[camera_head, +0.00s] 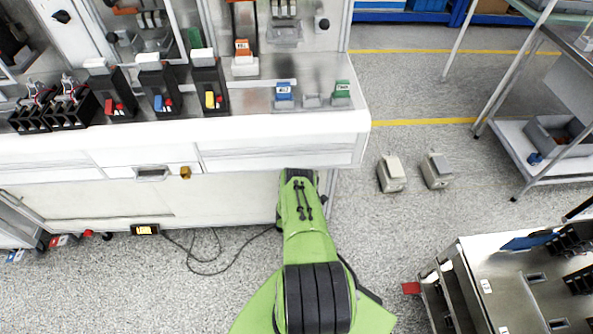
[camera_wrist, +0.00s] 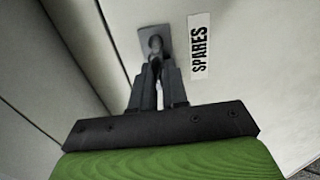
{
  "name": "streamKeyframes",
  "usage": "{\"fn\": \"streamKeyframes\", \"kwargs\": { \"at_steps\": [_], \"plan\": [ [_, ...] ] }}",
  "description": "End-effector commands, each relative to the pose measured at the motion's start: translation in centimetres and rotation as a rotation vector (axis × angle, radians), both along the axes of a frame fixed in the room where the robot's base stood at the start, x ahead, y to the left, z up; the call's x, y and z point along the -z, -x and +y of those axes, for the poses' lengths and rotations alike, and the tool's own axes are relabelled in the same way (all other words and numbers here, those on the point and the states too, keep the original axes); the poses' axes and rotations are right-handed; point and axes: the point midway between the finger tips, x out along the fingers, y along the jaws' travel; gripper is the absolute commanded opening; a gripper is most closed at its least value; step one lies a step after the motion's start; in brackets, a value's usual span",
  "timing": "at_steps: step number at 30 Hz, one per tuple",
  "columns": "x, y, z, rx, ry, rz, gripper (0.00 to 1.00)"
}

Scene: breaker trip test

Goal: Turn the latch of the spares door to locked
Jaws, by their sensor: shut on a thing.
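In the wrist view, the spares door (camera_wrist: 245,65) is a pale panel with a white label (camera_wrist: 199,48) reading SPARES. Left of the label is a small grey latch (camera_wrist: 154,37) on a metal plate. My gripper (camera_wrist: 156,66) is shut on the latch, with its two dark fingers close together at the plate. The fingertips partly cover the latch, and its exact turn is hard to tell. In the head view, my green arm reaches to the cabinet front below the counter; the gripper, the latch and the label are hidden there.
The workbench counter (camera_head: 330,120) overhangs the cabinet front and carries several breakers and blocks. A cable (camera_head: 205,270) lies on the floor left of my arm. Two grey boxes, one here (camera_head: 391,174), stand on the floor to the right. A cart (camera_head: 500,285) stands at lower right.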

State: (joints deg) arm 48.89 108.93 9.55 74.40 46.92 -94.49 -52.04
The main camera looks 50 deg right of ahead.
Motion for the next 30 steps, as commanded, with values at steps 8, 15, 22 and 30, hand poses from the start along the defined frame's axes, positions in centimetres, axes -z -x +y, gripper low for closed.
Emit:
{"fn": "streamKeyframes", "kwargs": {
  "at_steps": [8, 15, 22, 30],
  "plan": [
    [0.04, -0.02, 0.03, -0.001, 0.015, 0.017, 0.0],
    [0.05, 0.0, 0.03, -0.001, 0.014, 0.017, 0.0],
    [0.05, 0.0, 0.03, -0.001, 0.012, 0.016, 0.39],
    [0.08, -0.14, -0.07, -0.001, 0.013, 0.014, 0.39]
  ]
}}
